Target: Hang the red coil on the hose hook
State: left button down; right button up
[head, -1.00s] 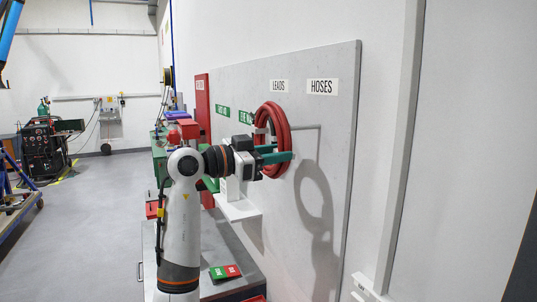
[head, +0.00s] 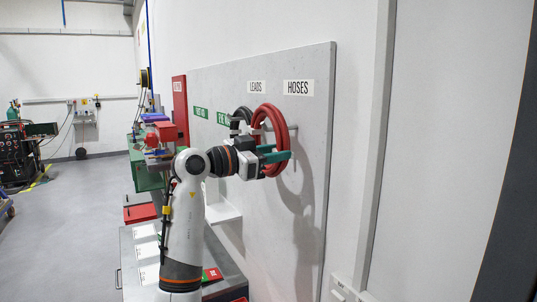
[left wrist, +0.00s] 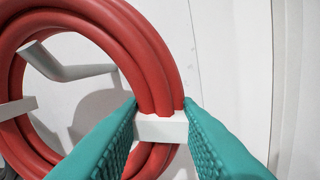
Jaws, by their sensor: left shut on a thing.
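The red coil (head: 282,128) is upright in front of the board, below the HOSES sign (head: 298,87). My left gripper (head: 279,153) is shut on its near side. In the left wrist view, the teal fingers close on either side of a white band (left wrist: 160,129) around the red coil (left wrist: 158,70). The grey hose hook (head: 297,127) shows beside the coil in the head view. A grey bent hook (left wrist: 85,71) shows through the coil's opening in the left wrist view. I cannot tell whether the coil rests on it. My right gripper is not in view.
A black coil (head: 240,117) hangs to the left, near the LEADS sign (head: 256,87). A white shelf (head: 222,214) juts from the board (head: 313,200) below. A bench (head: 222,272) with coloured cards stands under it.

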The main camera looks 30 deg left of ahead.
aim_at(286, 161)
pick_arm(q)
jog(key=shift+x, duration=0.95)
jog(key=shift+w+d+f, duration=0.25)
jog(key=shift+w+f, duration=0.1)
jog(key=shift+f, duration=0.6)
jog(key=shift+w+d, duration=0.1)
jog(key=shift+f, duration=0.1)
